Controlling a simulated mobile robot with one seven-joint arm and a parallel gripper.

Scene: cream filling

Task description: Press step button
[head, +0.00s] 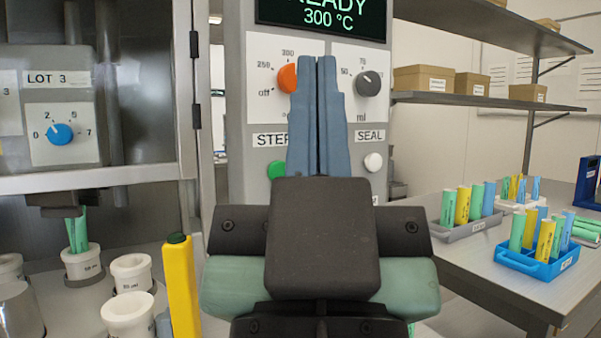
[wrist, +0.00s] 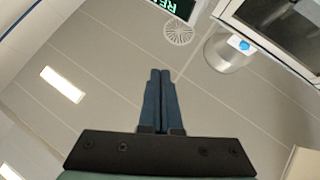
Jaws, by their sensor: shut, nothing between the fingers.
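The green step button (head: 277,169) sits on the grey control panel (head: 235,100), under the label STEP. My gripper (head: 317,62) is shut with nothing between its blue fingers. It points upward in front of the panel, to the right of the button, and covers part of the button and label. I cannot tell how far the fingers are from the panel. The wrist view shows the shut fingers (wrist: 161,74) against the ceiling, with a corner of the green display (wrist: 172,6) above them. The display (head: 322,16) reads READY, 300 °C in the head view.
An orange knob (head: 287,78), a dark knob (head: 368,83) and a white SEAL button (head: 373,162) are on the panel. At left are a blue LOT knob (head: 61,134), white cups (head: 131,272) and a yellow post (head: 181,285). At right, a blue tray (head: 530,265) holds coloured tubes.

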